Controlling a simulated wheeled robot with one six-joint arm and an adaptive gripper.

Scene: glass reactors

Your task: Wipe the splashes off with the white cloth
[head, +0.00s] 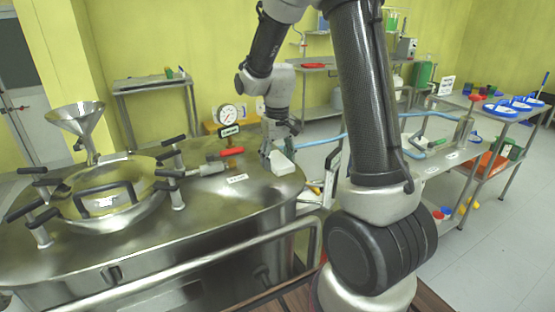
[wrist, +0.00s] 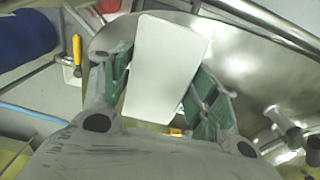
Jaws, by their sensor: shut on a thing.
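My gripper (wrist: 163,88) is shut on the white cloth (wrist: 167,60), a flat pale block held between the green finger pads. In the head view my gripper (head: 277,152) points down over the right end of the steel vessel top (head: 160,235). The cloth also shows there (head: 282,164), at or just above the steel; I cannot tell whether it touches. I cannot make out any splashes on the steel in either view. Part of the vessel top under the cloth is hidden.
A clamped round lid (head: 105,190) with black handles, a funnel (head: 76,118), a gauge (head: 229,115) and a red-handled valve (head: 230,152) stand on the vessel. A rail (head: 210,262) runs along its front. A shelf trolley with blue trays (head: 500,108) stands at the right.

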